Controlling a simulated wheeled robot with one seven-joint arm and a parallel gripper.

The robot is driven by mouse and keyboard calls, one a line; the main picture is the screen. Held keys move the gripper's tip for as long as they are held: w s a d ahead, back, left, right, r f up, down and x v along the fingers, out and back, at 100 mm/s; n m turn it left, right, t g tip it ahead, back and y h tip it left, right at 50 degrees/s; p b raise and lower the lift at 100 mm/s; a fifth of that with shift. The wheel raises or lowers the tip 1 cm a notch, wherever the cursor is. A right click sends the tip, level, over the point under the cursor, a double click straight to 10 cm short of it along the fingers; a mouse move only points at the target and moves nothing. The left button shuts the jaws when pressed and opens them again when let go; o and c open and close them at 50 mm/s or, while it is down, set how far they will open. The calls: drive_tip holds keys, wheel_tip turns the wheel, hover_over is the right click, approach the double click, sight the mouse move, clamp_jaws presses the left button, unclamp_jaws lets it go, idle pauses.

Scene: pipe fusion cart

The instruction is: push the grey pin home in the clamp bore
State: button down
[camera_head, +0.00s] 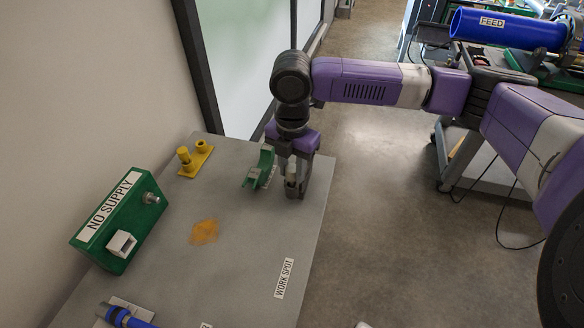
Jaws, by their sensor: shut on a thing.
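My gripper (296,187) points down over the right edge of the grey bench top. It is shut on a small pale grey piece (291,179), which looks like the grey pin. The fingers hide much of it, and its lower end is hard to make out. A green curved clamp (262,166) with a grey part stands just left of my gripper. My wrist covers part of the clamp. The clamp bore cannot be made out, and I cannot tell whether the pin touches the clamp.
The grey bench top (250,260) is mostly clear in front. A yellow bracket (196,158) stands behind left. A green "NO SUPPLY" box (122,225) is at the left, a blue pipe (117,315) front left. A "WORK SPOT" label (284,278) lies right. A cart carries a blue "FEED" pipe (520,31).

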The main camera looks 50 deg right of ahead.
drive_tip(key=shift+f+b, duration=0.45)
drive_tip(key=shift+f, duration=0.35)
drive_tip(key=c, duration=1)
unclamp_jaws()
drive_tip(key=shift+o, duration=0.2)
drive_tip(key=shift+r+b, duration=0.6)
drive_tip(key=shift+r, duration=3.3)
